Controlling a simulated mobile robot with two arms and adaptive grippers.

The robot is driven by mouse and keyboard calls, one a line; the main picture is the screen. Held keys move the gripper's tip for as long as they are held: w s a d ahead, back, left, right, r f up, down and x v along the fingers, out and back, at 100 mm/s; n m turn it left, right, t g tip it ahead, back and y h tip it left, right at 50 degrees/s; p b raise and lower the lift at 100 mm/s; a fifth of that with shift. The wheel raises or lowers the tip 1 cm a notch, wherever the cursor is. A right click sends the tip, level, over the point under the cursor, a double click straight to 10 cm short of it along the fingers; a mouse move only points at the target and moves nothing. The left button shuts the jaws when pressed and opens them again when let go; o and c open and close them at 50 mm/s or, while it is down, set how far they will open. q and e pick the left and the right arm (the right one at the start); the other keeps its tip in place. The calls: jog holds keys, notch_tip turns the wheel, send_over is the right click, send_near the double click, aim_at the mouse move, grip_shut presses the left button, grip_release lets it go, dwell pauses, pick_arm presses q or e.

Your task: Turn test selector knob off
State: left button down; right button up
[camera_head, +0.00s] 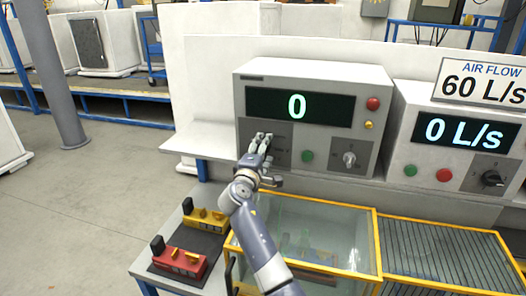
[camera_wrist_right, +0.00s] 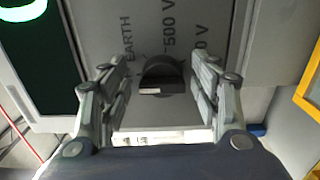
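The test selector knob (camera_wrist_right: 162,75) is dark and round-backed, on a grey panel marked "EARTH", "500 V" and a partly hidden "0 V" in the right wrist view. The bar across it looks roughly horizontal there. My right gripper (camera_wrist_right: 160,68) is open, with one finger on each side of the knob and a visible gap on both sides. In the head view my right gripper (camera_head: 260,139) is at the lower left panel of the grey tester (camera_head: 311,78) and covers the knob. The tester's display reads 0. My left gripper is not in view.
A green button (camera_head: 307,156), a grey knob (camera_head: 349,159) and a red button (camera_head: 373,104) are on the same tester. An air flow unit (camera_head: 455,135) stands to the right. Below are a yellow-framed glass box (camera_head: 310,235) and red (camera_head: 180,262) and yellow (camera_head: 205,220) devices.

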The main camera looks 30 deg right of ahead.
jog(key=shift+a, duration=0.15)
jog(key=v, duration=1.1)
jog(key=shift+s+a, duration=0.25)
jog(key=shift+s, duration=0.1)
jog(key=shift+f, duration=0.1)
